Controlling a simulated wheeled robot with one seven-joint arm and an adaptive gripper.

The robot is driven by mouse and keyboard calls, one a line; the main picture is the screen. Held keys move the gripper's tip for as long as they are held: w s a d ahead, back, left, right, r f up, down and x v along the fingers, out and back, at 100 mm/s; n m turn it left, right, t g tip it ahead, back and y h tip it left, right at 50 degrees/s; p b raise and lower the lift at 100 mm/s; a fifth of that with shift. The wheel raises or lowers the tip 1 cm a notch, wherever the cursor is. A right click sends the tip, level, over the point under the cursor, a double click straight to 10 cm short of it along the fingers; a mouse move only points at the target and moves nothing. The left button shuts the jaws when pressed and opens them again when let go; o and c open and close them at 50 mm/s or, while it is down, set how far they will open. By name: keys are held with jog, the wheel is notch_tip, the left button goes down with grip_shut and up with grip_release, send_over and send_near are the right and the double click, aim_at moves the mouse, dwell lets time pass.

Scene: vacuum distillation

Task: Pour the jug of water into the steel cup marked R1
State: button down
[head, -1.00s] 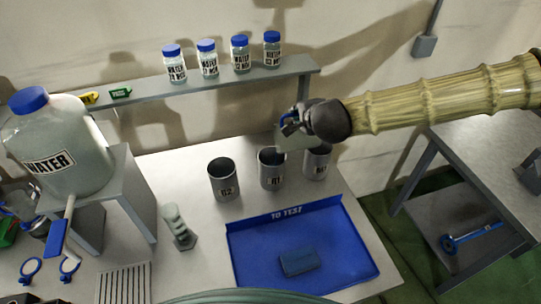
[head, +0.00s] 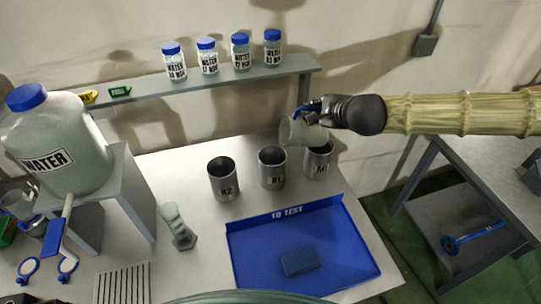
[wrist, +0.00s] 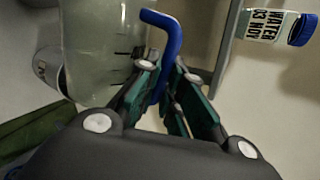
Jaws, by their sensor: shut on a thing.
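My gripper (head: 322,112) is shut on the blue handle (wrist: 163,50) of the clear jug. The jug (head: 301,131) hangs left of the gripper, above and behind the steel cups, and looks slightly tilted. In the wrist view the jug (wrist: 95,50) has cloudy contents; its rim is out of frame there. The steel cup R1 (head: 272,170) stands upright on the table, below and left of the jug. I cannot see inside it clearly. Steel cup R2 (head: 224,182) stands to its left, and a third steel cup (head: 318,163) with a blurred label to its right, partly under the jug.
A blue TO TEST tray (head: 345,250) with a dark blue sponge-like block (head: 299,262) lies in front. A shelf (head: 215,86) with several labelled water bottles runs behind. A large WATER container (head: 75,140) stands at left.

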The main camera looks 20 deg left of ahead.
jog(key=shift+w+d+f+m+y, duration=0.15)
jog(key=shift+w+d, duration=0.15)
jog(key=shift+d, duration=0.2)
jog(key=shift+w+d+r+m+y, duration=0.15)
jog(key=shift+w+d, duration=0.1)
jog(key=shift+d, duration=0.25)
jog(key=shift+w+d+f+m+g+y+b, duration=0.25)
jog(key=shift+d+m+g+y+b, duration=0.05)
jog(key=shift+d+y+b, duration=0.15)
jog(key=shift+w+d+r+m+y, duration=0.4)
jog(key=shift+d+r+m+y, duration=0.15)
jog(key=shift+r+m, duration=0.05)
jog(key=w+d+f+m+y+b, duration=0.3)
jog(key=f+b, duration=0.6)
jog(key=b, duration=1.2)
jog(key=d+m+y, duration=0.2)
jog(key=m+y, duration=0.1)
jog(key=m, duration=0.1)
jog(key=shift+w+d+f+g+b, duration=0.2)
jog(key=shift+w+d+g+b, duration=0.1)
jog(key=shift+d+b, duration=0.1)
